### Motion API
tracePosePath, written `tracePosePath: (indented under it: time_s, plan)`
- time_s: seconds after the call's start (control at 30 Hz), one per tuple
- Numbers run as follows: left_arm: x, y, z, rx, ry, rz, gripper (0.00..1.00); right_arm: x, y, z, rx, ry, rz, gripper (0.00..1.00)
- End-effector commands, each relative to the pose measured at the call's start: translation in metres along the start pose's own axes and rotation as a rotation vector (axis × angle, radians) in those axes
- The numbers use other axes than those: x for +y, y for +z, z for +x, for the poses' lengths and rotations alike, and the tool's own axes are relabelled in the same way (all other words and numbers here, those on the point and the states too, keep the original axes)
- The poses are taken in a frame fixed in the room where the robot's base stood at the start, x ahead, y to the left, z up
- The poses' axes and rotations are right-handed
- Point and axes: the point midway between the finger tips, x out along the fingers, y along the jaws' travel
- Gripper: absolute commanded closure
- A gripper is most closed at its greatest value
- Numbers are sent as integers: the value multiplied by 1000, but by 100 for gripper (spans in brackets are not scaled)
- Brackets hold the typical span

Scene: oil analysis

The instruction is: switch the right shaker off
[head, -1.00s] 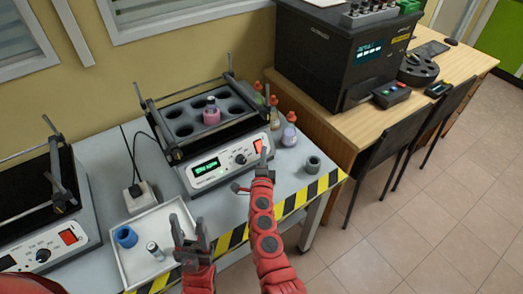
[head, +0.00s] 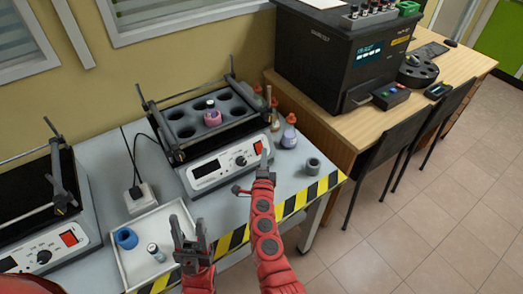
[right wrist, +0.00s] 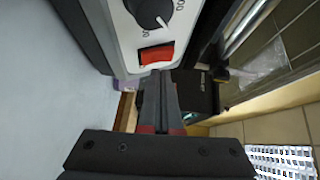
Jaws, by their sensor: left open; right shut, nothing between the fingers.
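The right shaker (head: 214,172) stands on the grey bench, with a small pink bottle (head: 212,118) in one hole of its rack. Its front display (head: 206,168) is dark. Its red switch (head: 258,147) is beside the knob; in the right wrist view the switch (right wrist: 156,53) is just ahead of the fingertips. My right gripper (head: 263,160) is shut and empty, right at the switch; contact cannot be told. My left gripper (head: 188,228) is open and empty above the right edge of the white tray.
The white tray (head: 150,216) holds a blue ring-shaped piece (head: 126,238) and a small vial (head: 155,252). The left shaker (head: 36,247) is at the left. Small bottles (head: 289,134) and a grey cylinder (head: 312,167) stand right of the right shaker. Striped tape (head: 290,205) marks the bench's front edge.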

Motion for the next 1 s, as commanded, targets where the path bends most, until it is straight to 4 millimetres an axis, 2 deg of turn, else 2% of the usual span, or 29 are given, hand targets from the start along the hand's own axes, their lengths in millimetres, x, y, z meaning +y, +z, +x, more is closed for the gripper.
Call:
tracePosePath:
  time_s: [0.03,0.47,1.0]
  plan:
    - [0,-1,5,0,0,0,50,-4,-2,-2,1,1,0,100]
    - [0,-1,8,0,0,0,50,-4,-3,-5,1,1,1,100]
    - [-2,-8,50,0,0,0,50,-29,-27,-38,0,3,0,100]
